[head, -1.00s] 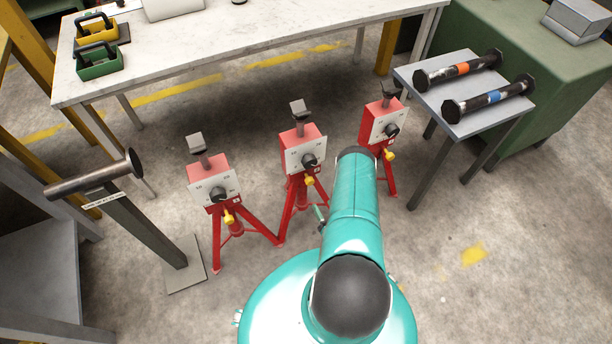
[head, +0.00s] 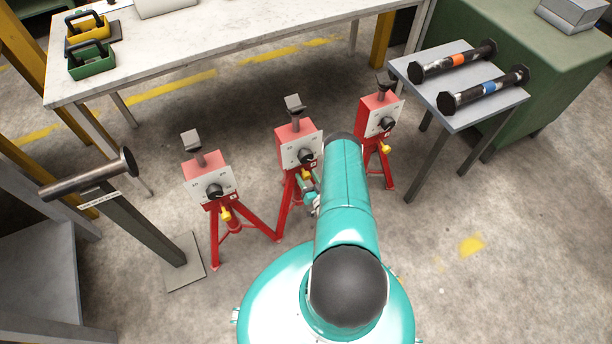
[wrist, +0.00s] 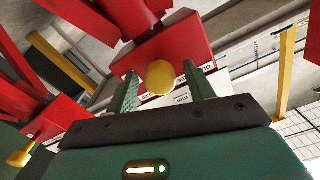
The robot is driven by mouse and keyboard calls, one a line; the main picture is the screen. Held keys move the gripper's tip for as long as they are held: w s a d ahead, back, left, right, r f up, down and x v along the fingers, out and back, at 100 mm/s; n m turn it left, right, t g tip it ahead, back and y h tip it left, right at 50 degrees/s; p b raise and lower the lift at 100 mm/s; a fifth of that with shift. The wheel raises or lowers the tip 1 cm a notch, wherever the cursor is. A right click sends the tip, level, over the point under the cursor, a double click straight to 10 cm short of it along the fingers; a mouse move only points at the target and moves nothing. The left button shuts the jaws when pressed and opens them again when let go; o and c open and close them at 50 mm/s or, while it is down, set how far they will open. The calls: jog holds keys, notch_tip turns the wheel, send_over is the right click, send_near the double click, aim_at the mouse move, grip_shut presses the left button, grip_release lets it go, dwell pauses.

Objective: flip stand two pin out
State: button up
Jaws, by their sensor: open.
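Stand two, the middle red stand (head: 296,132), stands upright on its tripod with a white dial plate and black knob. Its yellow pin knob (head: 306,173) shows low on the front, partly behind my gripper (head: 312,190). In the wrist view the yellow pin knob (wrist: 160,77) lies between the two green fingers of my gripper (wrist: 160,68). The fingers are open, with a gap visible on each side of the knob. The pin's shaft is hidden behind the knob. The red stand body (wrist: 165,48) fills the view just beyond the fingertips.
Similar red stands stand at left (head: 209,180) and right (head: 377,115), each with a yellow pin knob. A grey side table (head: 470,115) holds two dark rollers. A hammer-shaped post (head: 130,225) stands at left. Floor at right is clear.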

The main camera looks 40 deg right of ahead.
jog(key=shift+w+d, duration=0.15)
jog(key=shift+w, duration=0.45)
jog(key=shift+c, duration=0.2)
grip_shut()
